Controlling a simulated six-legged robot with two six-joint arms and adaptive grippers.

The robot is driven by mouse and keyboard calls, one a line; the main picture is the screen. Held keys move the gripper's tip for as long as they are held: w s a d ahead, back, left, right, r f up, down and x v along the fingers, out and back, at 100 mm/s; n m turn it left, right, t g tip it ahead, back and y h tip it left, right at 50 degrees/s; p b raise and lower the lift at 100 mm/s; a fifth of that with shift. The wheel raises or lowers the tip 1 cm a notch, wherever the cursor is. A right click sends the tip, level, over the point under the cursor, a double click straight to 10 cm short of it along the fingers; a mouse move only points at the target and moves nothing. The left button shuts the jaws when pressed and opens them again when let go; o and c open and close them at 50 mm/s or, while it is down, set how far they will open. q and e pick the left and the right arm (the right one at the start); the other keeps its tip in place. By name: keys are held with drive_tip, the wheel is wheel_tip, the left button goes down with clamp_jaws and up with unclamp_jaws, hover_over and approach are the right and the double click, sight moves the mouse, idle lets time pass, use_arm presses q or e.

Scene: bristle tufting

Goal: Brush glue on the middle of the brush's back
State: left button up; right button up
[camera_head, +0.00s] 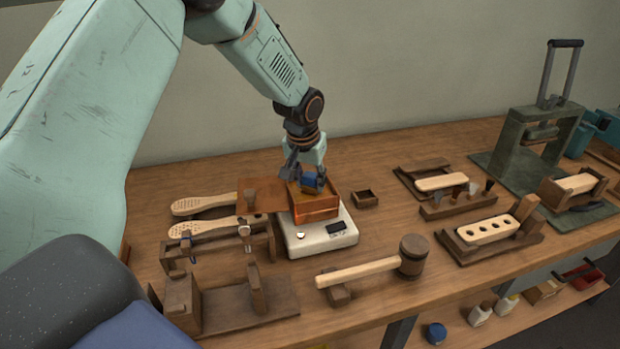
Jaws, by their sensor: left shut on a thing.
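My left gripper (309,179) points down over the open wooden box (317,207), which stands on a white scale (320,238). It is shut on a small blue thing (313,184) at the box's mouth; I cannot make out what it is. A pale brush back with holes (487,230) lies in a wooden fixture (525,241) at the right, its middle uncovered. Two more pale perforated brush backs (203,204) (200,229) lie at the left. I cannot tell a glue brush or glue on any of them. My right gripper is out of view.
A mallet (411,256) lies in front of the scale. Wooden stands (235,305) fill the front left. A tool rack (459,205), another pale wooden piece (441,182) and a green press (535,145) stand right. Bottles (480,314) are on the lower shelf.

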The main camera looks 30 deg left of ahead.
sight(310, 176)
use_arm(q)
drive_tip(key=shift+r+p, duration=3.3)
drive_tip(key=shift+r, duration=0.25)
drive_tip(key=shift+f, duration=0.1)
drive_tip(key=shift+w, duration=0.1)
